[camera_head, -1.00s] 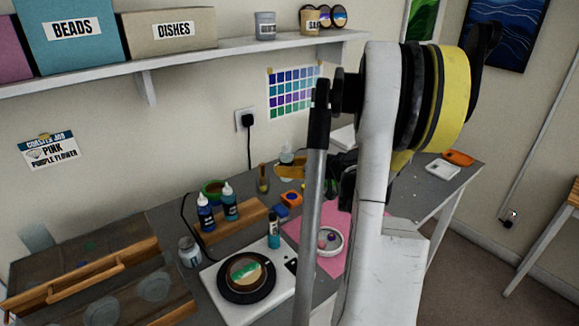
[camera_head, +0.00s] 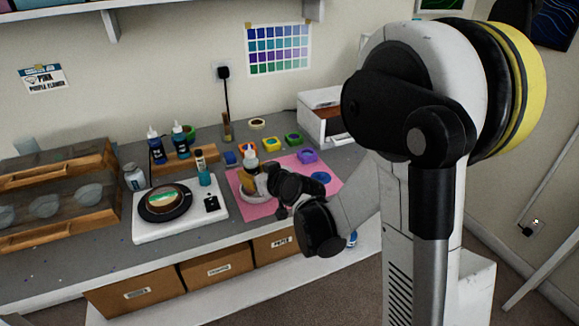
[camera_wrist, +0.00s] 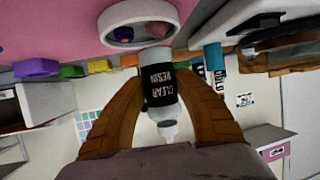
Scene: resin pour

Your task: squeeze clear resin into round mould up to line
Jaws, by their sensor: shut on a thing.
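My gripper (camera_wrist: 160,74) is shut on the clear resin bottle (camera_wrist: 158,88), which has a black label. The wrist picture is upside down, so the bottle stands about upright with its nozzle up. The bottle also shows in the head view (camera_head: 250,157). My gripper (camera_head: 262,182) holds it right by the round white mould (camera_head: 246,196) on the pink mat (camera_head: 270,207). In the wrist view the mould (camera_wrist: 108,27) lies just beyond the bottle's base, with purple bits in it. The fill line and any resin level cannot be made out.
A white scale (camera_head: 216,211) with a black turntable (camera_head: 150,213) and a teal bottle (camera_head: 204,172) stand left of the mat. Small coloured pots, a purple one (camera_head: 308,156) among them, line the mat's back. A wooden rack (camera_head: 75,180) fills the left.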

